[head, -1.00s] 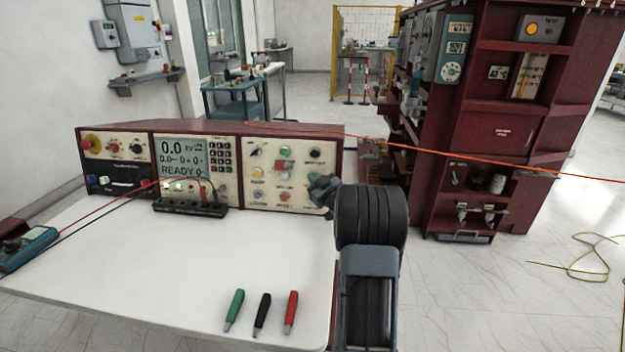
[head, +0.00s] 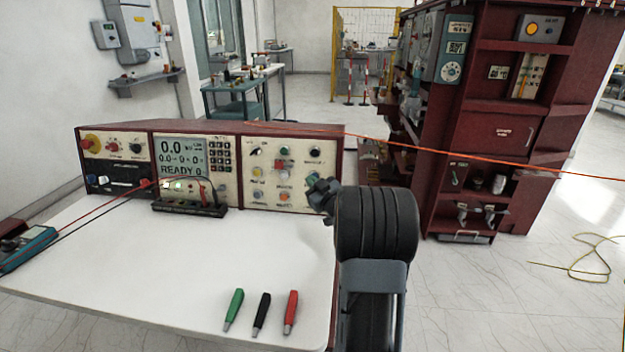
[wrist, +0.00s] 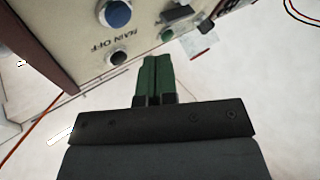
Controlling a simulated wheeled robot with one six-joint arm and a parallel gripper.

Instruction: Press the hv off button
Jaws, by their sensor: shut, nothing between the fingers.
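The control panel (head: 300,165) on the maroon desk console has several round buttons and knobs. Its labels are too small to read in the head view, so I cannot tell which button is HV off. An orange-red button (head: 284,196) sits low on the panel and a red control (head: 283,165) above it. My gripper (wrist: 157,62) shows in the wrist view with green fingers shut, empty and apart from the panel. Beyond the tips are a green button (wrist: 167,35), a black button (wrist: 118,58) and a blue button (wrist: 116,13); "MAIN OFF" is printed between the last two.
A black terminal strip (head: 188,209) with red and black leads stands before the display (head: 181,157). Green (head: 233,310), black (head: 261,314) and red (head: 290,312) probes lie on the white tabletop (head: 150,265), otherwise mostly clear. A maroon cabinet (head: 490,150) stands right.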

